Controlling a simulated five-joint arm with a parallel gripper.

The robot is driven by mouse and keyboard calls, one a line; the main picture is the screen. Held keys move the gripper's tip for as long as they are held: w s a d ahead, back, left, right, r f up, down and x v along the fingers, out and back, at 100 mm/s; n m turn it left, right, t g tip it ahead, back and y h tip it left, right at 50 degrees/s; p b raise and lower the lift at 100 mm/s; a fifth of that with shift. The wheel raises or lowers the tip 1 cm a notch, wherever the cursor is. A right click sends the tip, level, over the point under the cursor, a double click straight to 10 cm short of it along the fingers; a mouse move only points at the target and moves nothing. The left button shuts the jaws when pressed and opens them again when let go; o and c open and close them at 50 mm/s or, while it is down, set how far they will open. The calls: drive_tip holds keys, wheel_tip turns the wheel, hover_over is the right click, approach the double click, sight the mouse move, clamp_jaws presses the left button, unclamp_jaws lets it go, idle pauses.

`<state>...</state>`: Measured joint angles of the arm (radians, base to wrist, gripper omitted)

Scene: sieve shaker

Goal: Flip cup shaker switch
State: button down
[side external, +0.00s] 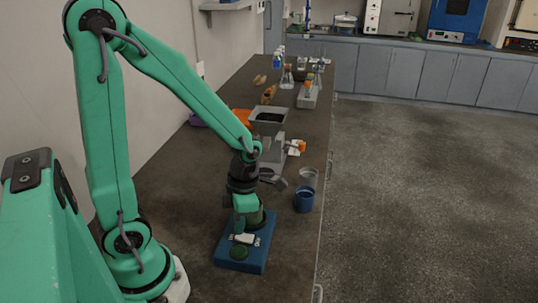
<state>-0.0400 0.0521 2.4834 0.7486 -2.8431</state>
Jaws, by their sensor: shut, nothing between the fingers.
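A blue block-like device (254,258) sits on the dark bench top in the side external view. I take it to be the cup shaker. A dark green round part (238,253) shows on its front top, and another green round part shows behind. My gripper (243,238) is shut and empty, low over the top of the device. A small pale piece shows at its fingertips; I cannot tell if it is a fingertip or the switch. Whether the fingers touch the device is not clear.
A blue cup (304,200) and a grey cup (308,177) stand to the right behind the device, near the bench's right edge. A grey balance-like instrument (270,160) and a tray with dark contents (268,108) are further back. The bench right of the device is clear.

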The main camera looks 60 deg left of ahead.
drive_tip(key=shift+f, duration=0.65)
idle(0.6)
drive_tip(key=shift+r, duration=0.1)
wheel_tip(320, 180, up, 7)
idle(1.2)
wheel_tip(320, 180, up, 12)
drive_tip(key=s+m+t, duration=0.1)
drive_tip(key=m+t, duration=0.6)
drive_tip(key=m, duration=2.6)
drive_tip(key=shift+d+r, duration=0.2)
drive_tip(key=shift+d, duration=0.25)
